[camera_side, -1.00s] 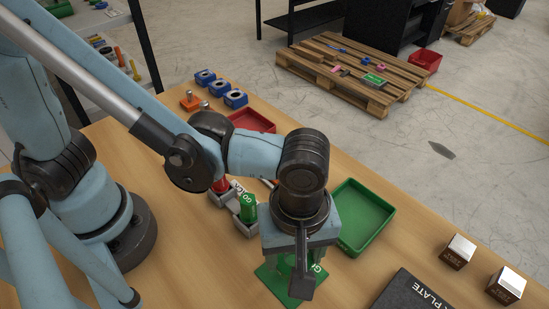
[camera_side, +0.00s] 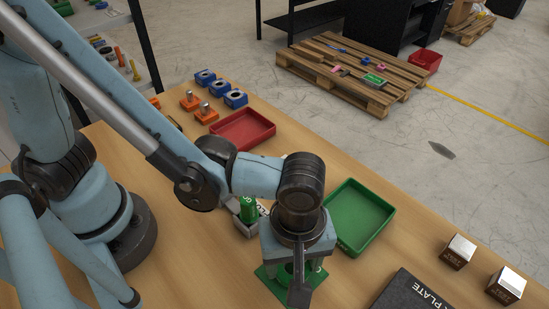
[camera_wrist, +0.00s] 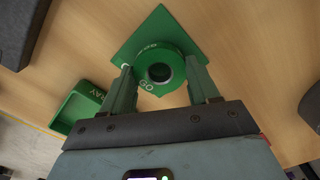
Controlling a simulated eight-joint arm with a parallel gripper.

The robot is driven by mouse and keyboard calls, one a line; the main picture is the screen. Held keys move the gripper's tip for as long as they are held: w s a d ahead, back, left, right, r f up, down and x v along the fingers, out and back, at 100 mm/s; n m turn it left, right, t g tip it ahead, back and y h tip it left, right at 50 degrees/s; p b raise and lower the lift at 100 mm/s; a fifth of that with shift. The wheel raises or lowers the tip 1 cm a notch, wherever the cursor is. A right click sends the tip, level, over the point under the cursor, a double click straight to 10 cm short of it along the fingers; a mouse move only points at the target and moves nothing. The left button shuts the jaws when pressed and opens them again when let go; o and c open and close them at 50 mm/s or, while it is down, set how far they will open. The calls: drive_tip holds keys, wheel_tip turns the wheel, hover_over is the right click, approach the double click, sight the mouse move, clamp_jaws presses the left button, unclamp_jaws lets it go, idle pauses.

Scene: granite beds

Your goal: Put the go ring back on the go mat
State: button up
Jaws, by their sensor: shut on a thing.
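The go ring (camera_wrist: 143,70) is a thick green ring with white lettering and a dark round hole. My gripper (camera_wrist: 163,80) is shut on it, one finger on each side. The go mat (camera_wrist: 157,27) is a flat green square under the ring, also visible in the side view (camera_side: 265,274). In the wrist view the ring overlaps the near part of the mat. I cannot tell whether the ring touches the mat. In the side view my gripper (camera_side: 292,278) points down over the mat and hides most of the ring.
A green tray (camera_side: 334,243) stands close to the right of my gripper. A grey holder with a green GO cylinder (camera_side: 248,210) stands just left. A red tray (camera_side: 241,141) lies farther back. A dark plate (camera_side: 415,292) and two metal-topped blocks (camera_side: 458,252) are at the right.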

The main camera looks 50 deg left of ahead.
drive_tip(key=shift+f, duration=0.55)
drive_tip(key=o, duration=1.3)
wheel_tip(320, 180, up, 12)
drive_tip(key=w+a+m+t, duration=0.2)
drive_tip(key=w+a+m, duration=0.1)
drive_tip(key=a, duration=0.5)
drive_tip(key=w+a+r+m+t, duration=0.1)
drive_tip(key=w+a+m+t, duration=0.1)
drive_tip(key=a, duration=0.7)
drive_tip(key=w+a+m+t, duration=0.3)
drive_tip(key=a+m, duration=0.3)
drive_tip(key=a, duration=0.3)
drive_tip(key=shift+w+a+r, duration=0.2)
drive_tip(key=shift+w+a, duration=0.05)
drive_tip(key=shift+w, duration=0.2)
